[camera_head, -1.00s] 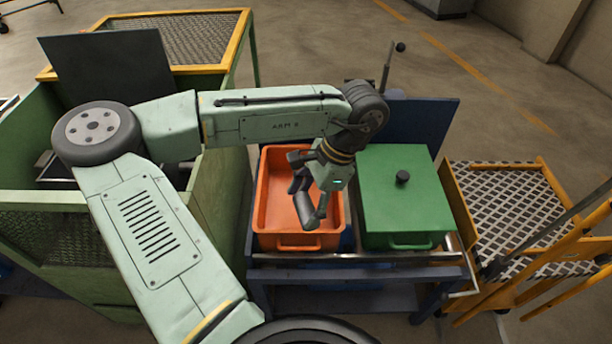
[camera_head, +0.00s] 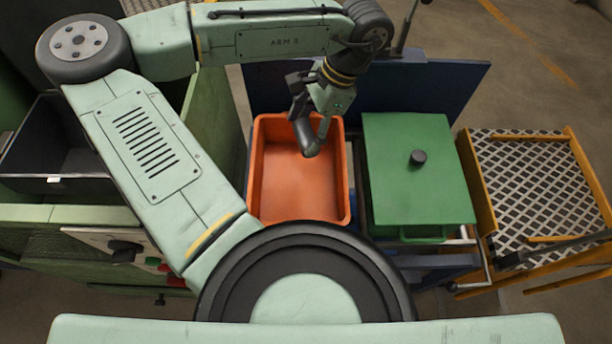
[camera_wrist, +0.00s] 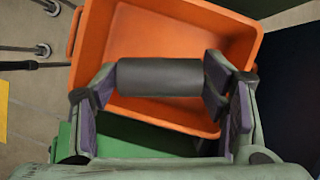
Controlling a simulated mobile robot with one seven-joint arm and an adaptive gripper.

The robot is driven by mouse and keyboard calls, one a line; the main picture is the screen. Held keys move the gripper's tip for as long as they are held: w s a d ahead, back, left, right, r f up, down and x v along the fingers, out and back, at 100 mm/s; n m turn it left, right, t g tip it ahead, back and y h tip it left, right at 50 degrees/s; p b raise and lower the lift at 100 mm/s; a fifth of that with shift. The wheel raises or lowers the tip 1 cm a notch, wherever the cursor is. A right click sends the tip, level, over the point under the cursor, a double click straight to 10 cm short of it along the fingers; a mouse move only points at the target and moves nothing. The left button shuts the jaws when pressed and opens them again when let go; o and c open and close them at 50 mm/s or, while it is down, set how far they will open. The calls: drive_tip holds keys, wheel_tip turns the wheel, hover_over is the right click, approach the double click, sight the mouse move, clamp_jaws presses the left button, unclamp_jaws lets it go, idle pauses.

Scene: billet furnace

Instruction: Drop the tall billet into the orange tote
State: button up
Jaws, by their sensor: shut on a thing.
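The tall billet (camera_wrist: 160,77) is a dark grey cylinder. In the wrist view it lies crosswise between the fingertips of my gripper (camera_wrist: 158,84), which is shut on it. In the head view my gripper (camera_head: 309,122) and the billet (camera_head: 303,134) appear over the far part of the orange tote (camera_head: 298,188). The fingers partly hide the billet there. The orange tote (camera_wrist: 190,28) shows behind the billet in the wrist view, and its visible floor is bare. I cannot tell the exact height of the billet above the tote.
A green lidded box (camera_head: 415,180) with a dark knob stands right of the tote. A dark blue panel (camera_head: 430,90) rises behind both. A yellow-framed cart (camera_head: 535,185) stands further right. A black bin (camera_head: 60,150) and green machine lie left.

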drive_tip(key=shift+f+b, duration=2.35)
drive_tip(key=shift+f, duration=0.15)
drive_tip(key=shift+r, duration=0.1)
drive_tip(key=o, duration=2)
drive_tip(key=shift+o, duration=0.2)
drive_tip(key=v, duration=1.2)
